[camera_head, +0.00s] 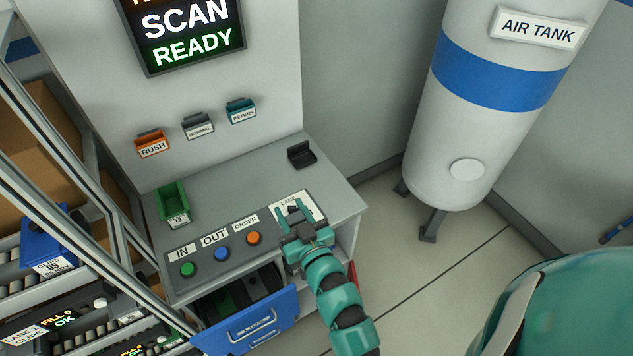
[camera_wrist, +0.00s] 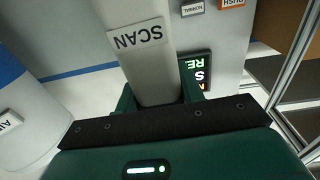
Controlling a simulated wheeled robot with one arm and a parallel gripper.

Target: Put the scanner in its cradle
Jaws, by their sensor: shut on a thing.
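The scanner (camera_wrist: 150,70), a light grey body with a SCAN label, stands between the fingers of my gripper (camera_wrist: 158,98) in the wrist view. My gripper (camera_head: 294,212) is shut on it. In the head view my gripper is over the front right of the grey counter, by the LANE label, and I cannot clearly make out the scanner there. A small black cradle (camera_head: 301,155) sits on the counter's back right part, beyond my gripper. It looks empty.
The counter (camera_head: 240,188) carries a green bin (camera_head: 173,203) and several buttons along its front. A blue drawer (camera_head: 248,325) stands open below. RUSH, NORMAL and RETURN holders are on the wall. An air tank (camera_head: 478,140) stands to the right. The counter's middle is clear.

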